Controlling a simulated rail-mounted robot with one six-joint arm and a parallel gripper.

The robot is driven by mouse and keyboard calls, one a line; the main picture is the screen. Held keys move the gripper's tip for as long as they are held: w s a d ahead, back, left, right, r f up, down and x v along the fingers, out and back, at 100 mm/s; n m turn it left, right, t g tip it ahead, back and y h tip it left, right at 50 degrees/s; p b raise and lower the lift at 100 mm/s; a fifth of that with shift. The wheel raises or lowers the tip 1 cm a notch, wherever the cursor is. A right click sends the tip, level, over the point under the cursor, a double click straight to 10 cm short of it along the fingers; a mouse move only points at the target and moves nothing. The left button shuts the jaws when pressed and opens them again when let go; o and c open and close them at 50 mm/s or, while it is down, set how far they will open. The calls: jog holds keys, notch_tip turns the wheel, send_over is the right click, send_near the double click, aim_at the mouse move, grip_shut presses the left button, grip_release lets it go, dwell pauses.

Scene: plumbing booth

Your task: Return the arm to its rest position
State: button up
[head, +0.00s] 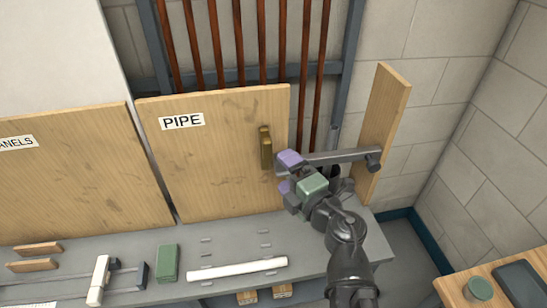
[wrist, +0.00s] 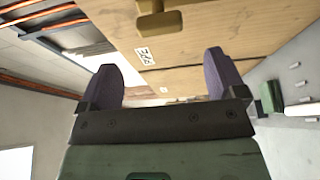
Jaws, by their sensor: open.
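My gripper (head: 285,172) is in front of the right part of the wooden board labelled PIPE (head: 215,190), just right of and below the board's brass handle (head: 265,148). In the wrist view my gripper (wrist: 168,80) has its two purple fingers wide apart with nothing between them. The handle (wrist: 160,20) shows beyond the fingertips at the top of the wrist view, apart from them. My dark arm rises from the lower right in the head view.
A grey bench (head: 225,255) below the board carries a white bar (head: 237,269), a green block (head: 168,263) and a clamp (head: 101,280). Copper pipes (head: 215,45) stand behind the board. A narrow wooden panel (head: 383,125) stands at right. A wooden table (head: 455,290) is lower right.

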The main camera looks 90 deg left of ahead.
jog(key=shift+w+d, duration=0.4)
jog(key=shift+d, duration=0.15)
